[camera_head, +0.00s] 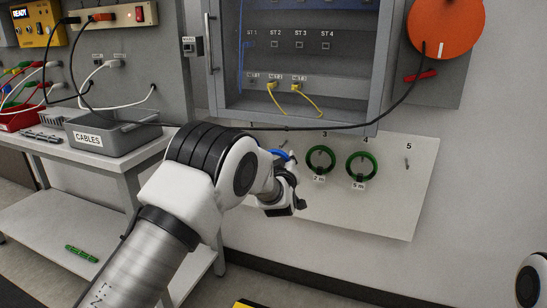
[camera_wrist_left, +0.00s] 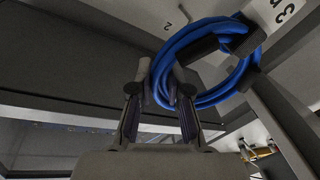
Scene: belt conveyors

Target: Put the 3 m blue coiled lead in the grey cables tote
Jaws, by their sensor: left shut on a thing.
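The blue coiled lead (camera_head: 281,154) is at the pegboard, mostly hidden behind my left arm in the head view. In the left wrist view the blue coil (camera_wrist_left: 207,62) has dark bands and a white tag reading 3 m beside it. My left gripper (camera_wrist_left: 160,88) is shut on the near side of the coil; it also shows in the head view (camera_head: 287,176). Whether the coil still rests on its peg is hidden. The grey cables tote (camera_head: 130,141) stands on the bench at the left, labelled CABLES. My right gripper is out of view.
Green coils tagged 2 m (camera_head: 320,159) and 5 m (camera_head: 362,165) hang on the white board (camera_head: 395,205), right of my gripper. A black cable (camera_head: 300,128) droops across above them. A red bin (camera_head: 20,118) is beyond the tote. A green item (camera_head: 81,253) lies on the lower shelf.

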